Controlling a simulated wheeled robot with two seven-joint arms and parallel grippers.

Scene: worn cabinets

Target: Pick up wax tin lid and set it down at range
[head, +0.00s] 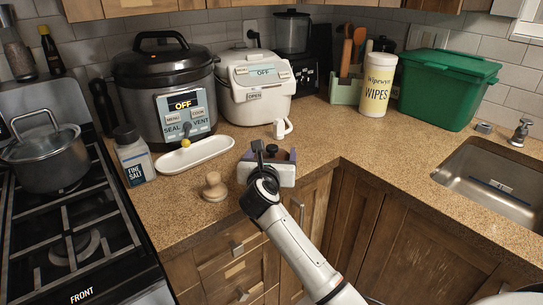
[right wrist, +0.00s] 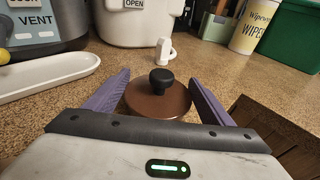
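A round brown lid with a black knob, which looks like the wax tin lid (right wrist: 158,101), lies on or just above the counter in the right wrist view. My right gripper (right wrist: 160,76) is open, its purple fingers on either side of the lid; I cannot tell if they touch it. In the head view my right gripper (head: 268,156) is low over the counter near its front edge, and hides most of the lid. The range (head: 68,222) is at the left, with black grates and a lidded pot (head: 46,158) on a rear burner. My left gripper is not in view.
A wooden knob-shaped piece (head: 214,187), a white oval dish (head: 195,155), a salt container (head: 134,156) and a multicooker (head: 165,88) stand between gripper and range. A small white object (head: 282,128) stands behind the gripper. The sink (head: 492,188) is at right.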

